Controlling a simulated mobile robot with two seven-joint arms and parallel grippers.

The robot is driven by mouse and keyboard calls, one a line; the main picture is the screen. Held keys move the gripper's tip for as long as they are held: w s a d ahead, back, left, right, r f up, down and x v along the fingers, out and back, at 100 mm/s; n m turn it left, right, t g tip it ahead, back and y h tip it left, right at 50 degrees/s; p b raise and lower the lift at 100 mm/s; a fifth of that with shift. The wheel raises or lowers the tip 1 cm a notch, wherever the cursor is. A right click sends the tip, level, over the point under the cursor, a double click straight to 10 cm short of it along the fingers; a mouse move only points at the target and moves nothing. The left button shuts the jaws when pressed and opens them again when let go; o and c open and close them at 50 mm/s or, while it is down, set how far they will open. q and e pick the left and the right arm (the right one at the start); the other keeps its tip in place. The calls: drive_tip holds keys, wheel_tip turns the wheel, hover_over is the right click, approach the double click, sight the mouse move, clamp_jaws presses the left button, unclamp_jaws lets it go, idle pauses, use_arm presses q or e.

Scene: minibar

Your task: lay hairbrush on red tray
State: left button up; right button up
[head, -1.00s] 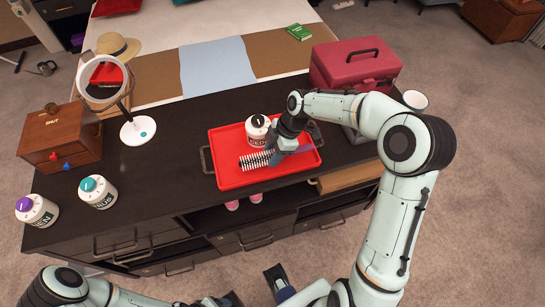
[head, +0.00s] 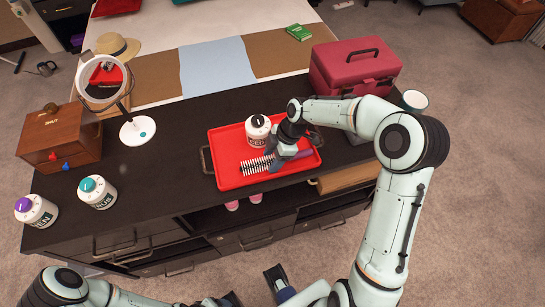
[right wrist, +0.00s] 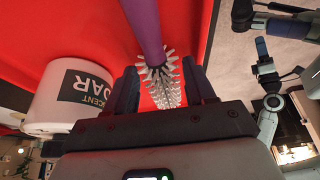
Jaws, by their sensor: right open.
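The hairbrush, with pale bristles (head: 256,165) and a purple handle, lies on the red tray (head: 230,181). Its handle points right in the head view. My right gripper (head: 277,163) is low over the tray at the brush. In the right wrist view the open fingers (right wrist: 164,90) stand on both sides of the hairbrush (right wrist: 148,32), with gaps beside it. Part of the brush is hidden under the gripper in the head view.
A dark red case (head: 355,68) stands at the right. Two more jars, a round mirror (head: 103,84) and a wooden box (head: 62,138) are at the left.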

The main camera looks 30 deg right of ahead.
drive_tip(key=p+v, duration=0.1)
drive_tip(key=v, duration=1.1)
